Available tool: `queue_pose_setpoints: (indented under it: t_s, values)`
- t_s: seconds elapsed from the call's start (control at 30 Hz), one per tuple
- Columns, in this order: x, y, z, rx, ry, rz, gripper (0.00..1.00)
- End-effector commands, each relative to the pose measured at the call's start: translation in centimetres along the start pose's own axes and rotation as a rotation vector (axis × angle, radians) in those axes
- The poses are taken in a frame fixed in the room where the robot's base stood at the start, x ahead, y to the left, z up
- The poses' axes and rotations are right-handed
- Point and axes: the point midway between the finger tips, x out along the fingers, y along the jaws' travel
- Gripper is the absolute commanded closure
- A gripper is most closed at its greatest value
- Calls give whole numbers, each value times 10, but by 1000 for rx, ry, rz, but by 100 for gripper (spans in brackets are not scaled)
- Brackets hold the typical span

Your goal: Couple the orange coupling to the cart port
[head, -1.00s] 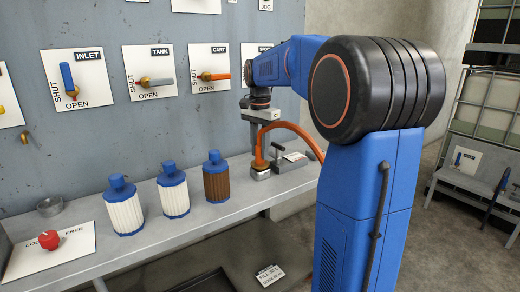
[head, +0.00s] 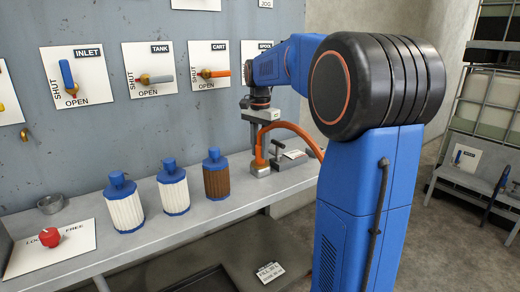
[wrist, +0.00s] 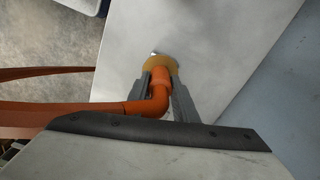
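The orange coupling (wrist: 160,78) is an orange elbow with a hose leading off to the left in the wrist view. In the head view its upright orange end (head: 260,160) stands over a small grey block on the shelf. A yellow-brass round collar (wrist: 154,64) shows beneath its end. My gripper (wrist: 161,80) has one grey finger on each side of the coupling, seemingly closed against it. In the head view my gripper (head: 261,140) points down above the shelf. I cannot identify the cart port for certain; a CART valve plate (head: 213,72) with an orange handle is on the panel.
A small fixture with a dark lever and a label (head: 292,155) stands right of the coupling. A brown filter (head: 216,182) and two white filters (head: 173,195) stand to the left. The orange hose (head: 300,132) arches toward my arm.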

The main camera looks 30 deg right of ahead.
Motion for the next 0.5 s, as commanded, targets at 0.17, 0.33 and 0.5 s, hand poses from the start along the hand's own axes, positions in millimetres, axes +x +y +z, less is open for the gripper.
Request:
queue_pose_setpoints:
  t_s: [0.17,0.33,0.5]
  values:
    - [0,0,0,0,0,-1,53]
    - [0,0,0,0,0,0,53]
    - [-7,0,0,0,1,-1,53]
